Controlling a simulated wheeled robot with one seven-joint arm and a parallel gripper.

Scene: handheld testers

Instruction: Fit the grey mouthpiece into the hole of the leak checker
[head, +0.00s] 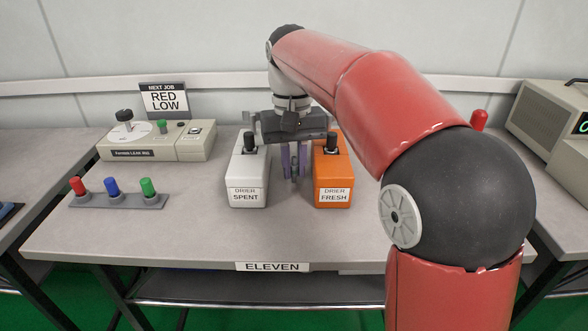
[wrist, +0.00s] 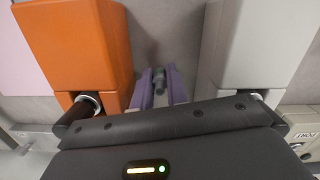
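The leak checker (head: 193,147) is a long beige box at the back left of the table, with a dial, a short green piece and a switch on top. I cannot clearly see its hole. My gripper (head: 293,172) points down between the two drier boxes, its purple fingers close together. A small dark grey piece (wrist: 158,80), seemingly the grey mouthpiece, sits between the fingers in the wrist view. The fingers appear shut on it. Its lower end is hard to make out.
The white "DRIER SPENT" box (head: 246,180) and orange "DRIER FRESH" box (head: 332,180) flank my gripper closely. A grey rack (head: 130,201) with red, blue and green pieces lies front left. A sign (head: 164,100) reads "RED LOW". Table space left of the white box is clear.

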